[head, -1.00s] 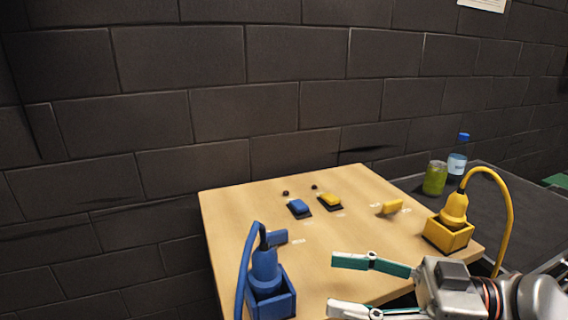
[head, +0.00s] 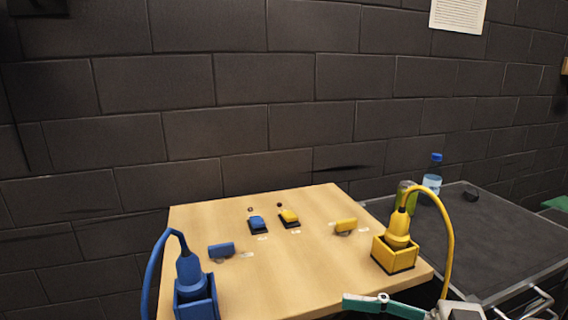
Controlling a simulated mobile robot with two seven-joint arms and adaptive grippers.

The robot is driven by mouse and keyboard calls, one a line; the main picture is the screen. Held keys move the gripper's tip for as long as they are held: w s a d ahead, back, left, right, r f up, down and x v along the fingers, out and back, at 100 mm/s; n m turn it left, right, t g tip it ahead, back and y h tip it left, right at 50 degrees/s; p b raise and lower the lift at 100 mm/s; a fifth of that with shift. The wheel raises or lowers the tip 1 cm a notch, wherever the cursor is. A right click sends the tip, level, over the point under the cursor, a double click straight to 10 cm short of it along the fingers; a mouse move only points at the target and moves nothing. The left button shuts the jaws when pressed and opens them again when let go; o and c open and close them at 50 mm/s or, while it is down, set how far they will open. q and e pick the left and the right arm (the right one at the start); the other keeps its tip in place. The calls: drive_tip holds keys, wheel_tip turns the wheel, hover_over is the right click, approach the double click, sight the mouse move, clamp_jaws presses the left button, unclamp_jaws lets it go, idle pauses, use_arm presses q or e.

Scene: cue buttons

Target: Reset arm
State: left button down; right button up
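My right gripper (head: 362,304) shows at the bottom edge of the head view, right of centre. One teal finger is visible, pointing left, and its other finger is cut off below the picture. No second finger lies close to it, and nothing shows held. It is over the front right part of the wooden table (head: 285,270). A blue button (head: 257,223) and a yellow button (head: 289,216) sit side by side on the table. My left gripper is out of view.
A blue plug with cable stands in a blue box (head: 197,302) at front left; a yellow one stands in a yellow box (head: 395,256) at right. Small blue (head: 221,250) and yellow (head: 345,226) blocks lie nearby. A bottle (head: 432,181) and green jar (head: 404,194) stand on the dark surface.

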drive_tip(key=w+d+f+m+t+h, duration=0.15)
drive_tip(key=f+h, duration=0.35)
drive_tip(key=f, duration=0.6)
drive_tip(key=d+f+m+t+h, duration=0.1)
drive_tip(key=d+f+t+h, duration=0.3)
drive_tip(key=f, duration=0.8)
drive_tip(key=s+d+f+m+g+h, duration=0.2)
drive_tip(key=s+d+f+m+h, duration=0.25)
drive_tip(key=d, duration=0.55)
drive_tip(key=s+d+f+m+g+h, duration=0.1)
drive_tip(key=s+d+f+g+h, duration=0.1)
drive_tip(key=s+d+f+h, duration=0.45)
use_arm(q)
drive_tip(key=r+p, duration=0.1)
drive_tip(key=p, duration=0.1)
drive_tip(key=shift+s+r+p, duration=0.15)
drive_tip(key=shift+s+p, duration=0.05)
drive_tip(key=shift+p, duration=0.15)
use_arm(e)
drive_tip(key=w+a+f+m+t+y, duration=0.1)
drive_tip(key=w+a+f+t+y, duration=0.1)
drive_tip(key=a, duration=0.4)
drive_tip(key=w+a+f+m+t+y, duration=0.1)
drive_tip(key=a+f+m+t+y, duration=0.1)
drive_tip(key=a+f, duration=0.3)
drive_tip(key=shift+w+a+f+y, duration=0.15)
drive_tip(key=shift+w+a+y, duration=0.25)
drive_tip(key=shift+a+y, duration=0.55)
